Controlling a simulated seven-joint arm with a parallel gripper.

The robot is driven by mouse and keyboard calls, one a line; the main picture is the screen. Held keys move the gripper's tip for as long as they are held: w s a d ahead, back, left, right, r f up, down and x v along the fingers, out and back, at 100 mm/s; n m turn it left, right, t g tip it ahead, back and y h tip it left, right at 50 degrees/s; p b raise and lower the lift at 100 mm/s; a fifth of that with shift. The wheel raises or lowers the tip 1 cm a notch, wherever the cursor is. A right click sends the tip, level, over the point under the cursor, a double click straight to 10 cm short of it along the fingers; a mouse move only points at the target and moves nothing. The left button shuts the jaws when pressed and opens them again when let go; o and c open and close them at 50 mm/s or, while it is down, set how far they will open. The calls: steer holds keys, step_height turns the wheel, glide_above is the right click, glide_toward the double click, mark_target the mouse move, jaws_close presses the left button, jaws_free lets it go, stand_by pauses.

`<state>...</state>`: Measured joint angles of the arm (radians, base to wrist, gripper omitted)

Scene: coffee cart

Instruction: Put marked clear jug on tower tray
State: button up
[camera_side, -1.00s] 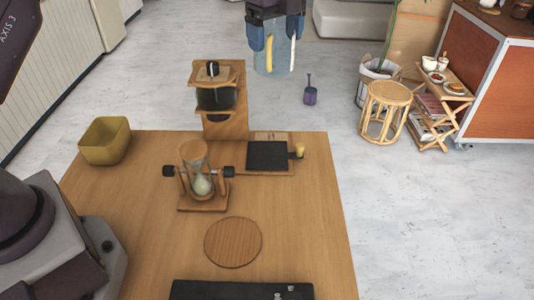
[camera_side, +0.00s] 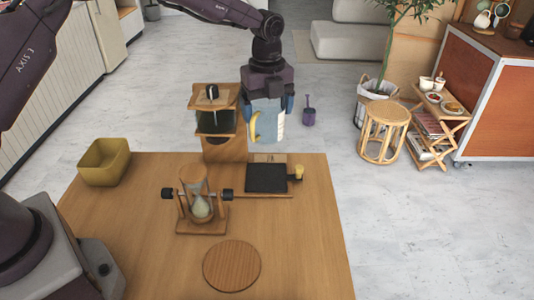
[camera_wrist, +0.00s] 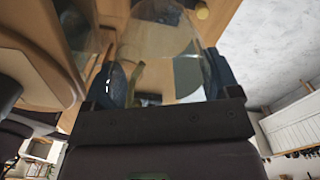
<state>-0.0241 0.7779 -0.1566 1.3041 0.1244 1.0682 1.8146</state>
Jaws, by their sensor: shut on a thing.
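The clear jug (camera_side: 266,130), with a yellow handle and a pale marked strip, hangs upright below my gripper (camera_side: 268,104) in the side view. My gripper is shut on it. The jug appears beyond the back edge of the wooden table, to the right of the wooden tower (camera_side: 226,149). The tower has shelves and a dark vessel. In the wrist view the see-through jug (camera_wrist: 158,38) lies between both fingers. I cannot tell for sure which surface is the tower tray.
A black pad (camera_side: 265,178) on a wooden base lies in front of the jug. An hourglass (camera_side: 202,205) in a wooden stand, a round wooden board (camera_side: 231,266) and a yellow bin (camera_side: 104,162) stand on the table. The table's right side is clear.

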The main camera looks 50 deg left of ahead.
mark_target(267, 127)
step_height(267, 127, down, 12)
steer(key=shift+f, duration=0.25)
steer(key=shift+f, duration=0.15)
steer(key=o, duration=0.9)
steer(key=shift+c, duration=0.2)
step_height(267, 127, up, 8)
steer(key=shift+f, duration=0.1)
